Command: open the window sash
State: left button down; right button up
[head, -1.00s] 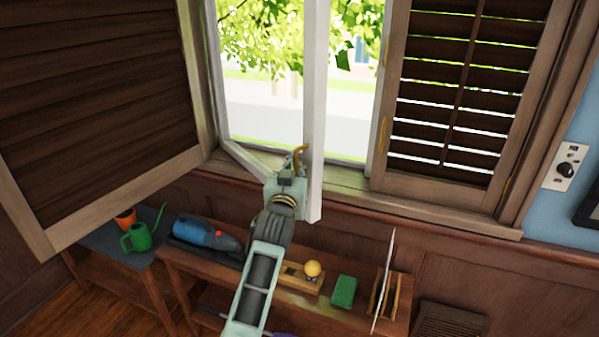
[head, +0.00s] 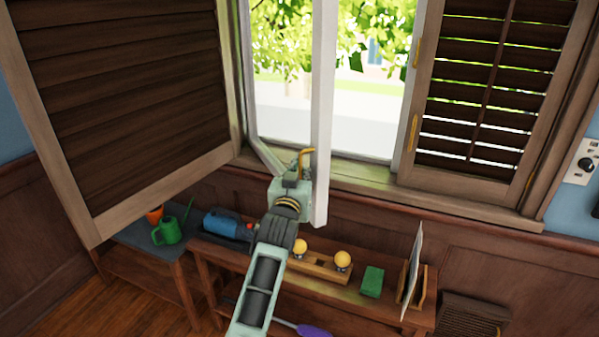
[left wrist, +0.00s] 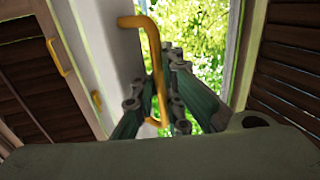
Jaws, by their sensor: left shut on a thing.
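The white window sash (head: 322,110) is swung open into the room, its free edge toward me, in the middle of the head view. A yellow handle (head: 309,152) sits on this edge. My left gripper (head: 301,160) is at the handle, shut on it. In the left wrist view the handle (left wrist: 153,62) runs down from the white sash (left wrist: 110,60) between the green fingers (left wrist: 165,100). The fingertips partly hide the handle's lower end. My right gripper is not in view.
A louvred shutter (head: 150,110) stands open at left, another (head: 495,90) at right. Below, a wooden bench holds a blue tool (head: 222,223), yellow-knobbed block (head: 318,268), green block (head: 372,282) and rack (head: 418,290). A green watering can (head: 168,230) stands left.

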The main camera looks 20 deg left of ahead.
pick_arm(q)
jog(key=c, duration=2.2)
grip_release()
jog(key=shift+s+d+f, duration=0.1)
jog(key=shift+d+f, duration=0.15)
jog(key=shift+o, duration=0.2)
jog(key=shift+s+r, duration=0.1)
jog(key=shift+r, duration=0.1)
jog(key=shift+s, duration=0.55)
jog(key=s+d, duration=0.1)
jog(key=s, duration=1)
jog(key=shift+d, duration=0.3)
jog(key=shift+w, duration=0.1)
